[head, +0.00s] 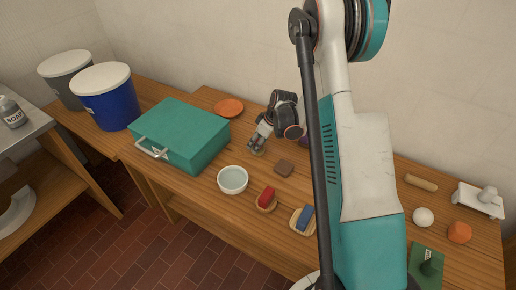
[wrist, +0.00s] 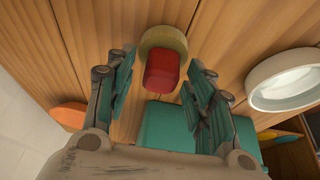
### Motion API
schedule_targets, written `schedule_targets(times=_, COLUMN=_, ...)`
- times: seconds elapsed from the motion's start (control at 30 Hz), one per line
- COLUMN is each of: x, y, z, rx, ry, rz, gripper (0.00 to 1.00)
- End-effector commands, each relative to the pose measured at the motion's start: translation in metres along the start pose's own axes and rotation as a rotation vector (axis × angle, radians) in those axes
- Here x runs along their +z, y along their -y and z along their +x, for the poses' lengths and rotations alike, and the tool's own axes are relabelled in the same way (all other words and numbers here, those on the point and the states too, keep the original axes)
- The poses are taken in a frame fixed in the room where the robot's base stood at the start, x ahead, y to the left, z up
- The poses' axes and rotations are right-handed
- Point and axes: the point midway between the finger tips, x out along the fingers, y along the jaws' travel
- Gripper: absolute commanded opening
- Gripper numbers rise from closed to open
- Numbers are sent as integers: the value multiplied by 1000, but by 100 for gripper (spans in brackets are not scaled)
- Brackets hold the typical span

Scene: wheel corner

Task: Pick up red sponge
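In the wrist view a red block that looks like the red sponge (wrist: 162,73) lies on a round yellowish base (wrist: 160,37), ahead of and between my fingers. My gripper (wrist: 160,65) is open, with a gap on both sides of the block. In the head view my gripper (head: 257,147) points down over the back of the table, and a small yellowish patch shows under it; the red block there is hidden. Another red block (head: 267,196) sits in a tan dish nearer the front edge. I cannot tell for sure which one is the sponge.
A teal case (head: 182,130) and a white bowl (head: 233,178) stand left of my gripper. An orange plate (head: 229,107) lies behind. My arm hides part of the table (head: 215,202).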

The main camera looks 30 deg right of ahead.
Motion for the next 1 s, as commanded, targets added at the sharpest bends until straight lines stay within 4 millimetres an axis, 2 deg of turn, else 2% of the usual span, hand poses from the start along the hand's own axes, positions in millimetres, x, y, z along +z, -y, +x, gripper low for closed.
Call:
schedule_targets(times=0.03, x=0, y=0, z=0, rx=0, ry=0, rz=0, gripper=31)
schedule_targets(times=0.13, x=0, y=0, z=0, rx=0, ry=0, rz=0, gripper=9)
schedule_targets(times=0.17, x=0, y=0, z=0, rx=0, ry=0, rz=0, gripper=4)
schedule_targets(times=0.5, x=-1, y=0, z=-1, rx=0, ry=0, rz=0, gripper=4)
schedule_targets(times=0.67, x=-4, y=0, z=-10, rx=0, ry=0, rz=0, gripper=4)
schedule_targets(times=0.87, x=-16, y=0, z=-38, rx=0, ry=0, rz=0, gripper=4)
schedule_targets(times=1.0, x=-29, y=0, z=-69, rx=0, ry=0, rz=0, gripper=4)
